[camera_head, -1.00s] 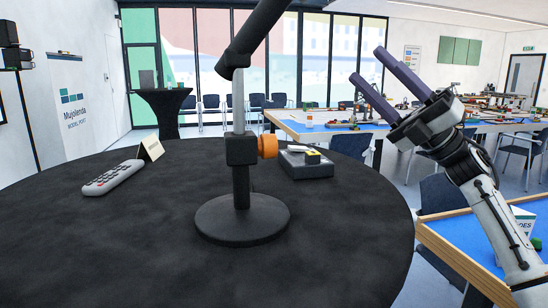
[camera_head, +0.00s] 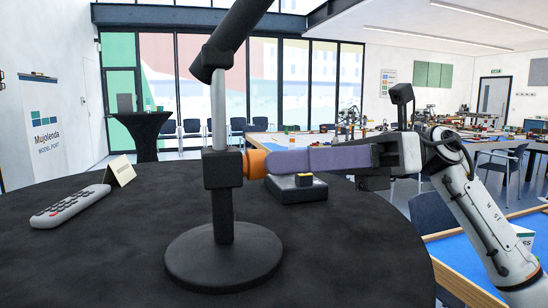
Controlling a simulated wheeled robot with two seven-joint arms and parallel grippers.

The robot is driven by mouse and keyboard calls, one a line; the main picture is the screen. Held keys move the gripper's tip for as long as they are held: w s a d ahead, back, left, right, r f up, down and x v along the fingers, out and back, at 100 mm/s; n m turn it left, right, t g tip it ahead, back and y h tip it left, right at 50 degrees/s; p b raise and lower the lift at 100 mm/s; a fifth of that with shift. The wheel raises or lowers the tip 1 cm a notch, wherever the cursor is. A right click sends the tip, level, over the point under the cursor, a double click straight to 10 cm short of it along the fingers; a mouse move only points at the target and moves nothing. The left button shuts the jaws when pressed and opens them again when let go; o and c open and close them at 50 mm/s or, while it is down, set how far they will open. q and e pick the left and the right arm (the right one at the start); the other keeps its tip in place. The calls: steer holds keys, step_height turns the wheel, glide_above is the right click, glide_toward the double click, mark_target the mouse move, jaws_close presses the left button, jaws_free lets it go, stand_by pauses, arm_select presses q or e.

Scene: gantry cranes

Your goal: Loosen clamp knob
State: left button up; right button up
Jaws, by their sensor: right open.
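The orange clamp knob (camera_head: 255,163) sticks out from the right side of a black clamp block (camera_head: 222,169) on an upright stand. The stand has a round black base (camera_head: 224,262) on the dark round table. A grey rod rises from the block to a thick black tilted tube (camera_head: 232,38). My right gripper (camera_head: 272,163) comes in level from the right, its purple fingers pointing left with their tips at the knob. It is open; the near finger hides most of the far one and part of the knob. Contact cannot be told. My left gripper is not in view.
A grey remote (camera_head: 70,206) and a folded cream card (camera_head: 120,170) lie on the left of the black table (camera_head: 330,260). A dark box (camera_head: 297,188) with a yellow-topped piece sits just behind and below my right fingers. The table's front right is clear.

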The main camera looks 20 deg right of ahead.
steer(key=shift+a, duration=0.75)
steer(key=c, duration=1.1)
steer(key=shift+o, duration=0.2)
